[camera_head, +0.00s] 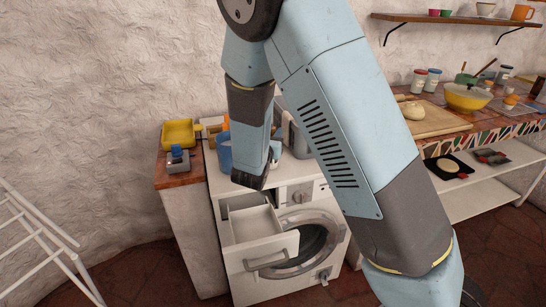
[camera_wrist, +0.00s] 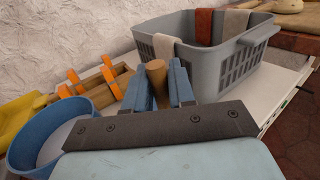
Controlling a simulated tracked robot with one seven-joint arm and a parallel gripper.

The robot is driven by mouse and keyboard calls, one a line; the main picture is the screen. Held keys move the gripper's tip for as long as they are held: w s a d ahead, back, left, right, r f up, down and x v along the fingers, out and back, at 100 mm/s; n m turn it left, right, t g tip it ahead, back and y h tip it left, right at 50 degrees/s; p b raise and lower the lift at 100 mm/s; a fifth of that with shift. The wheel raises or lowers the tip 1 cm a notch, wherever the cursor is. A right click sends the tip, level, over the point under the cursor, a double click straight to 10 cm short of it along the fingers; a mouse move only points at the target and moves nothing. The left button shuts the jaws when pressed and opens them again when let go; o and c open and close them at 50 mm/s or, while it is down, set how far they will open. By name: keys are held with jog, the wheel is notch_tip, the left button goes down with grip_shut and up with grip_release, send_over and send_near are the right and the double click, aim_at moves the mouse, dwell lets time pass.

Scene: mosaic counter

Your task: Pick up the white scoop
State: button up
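No white scoop body can be made out in either view. In the wrist view, a brown wooden cylinder (camera_wrist: 157,75) stands between the two blue fingers of my gripper (camera_wrist: 160,88). It nearly fills the gap; whether the fingers press on it, and whether it is the scoop's handle, I cannot tell. Its lower end is hidden behind my gripper. In the head view, my gripper (camera_head: 265,166) is over the top of the white washing machine (camera_head: 238,252). A blue tub (camera_wrist: 30,147) with a pale inside lies at the left of the wrist view.
A grey basket (camera_wrist: 230,72) with cloths over its rim stands behind my gripper. A wooden box with orange pieces (camera_wrist: 108,82) is left of the fingers. A yellow tray (camera_head: 179,134) lies on the side counter. The machine's drawer (camera_head: 250,222) is pulled out.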

grip_shut()
jog(key=shift+r, duration=0.1)
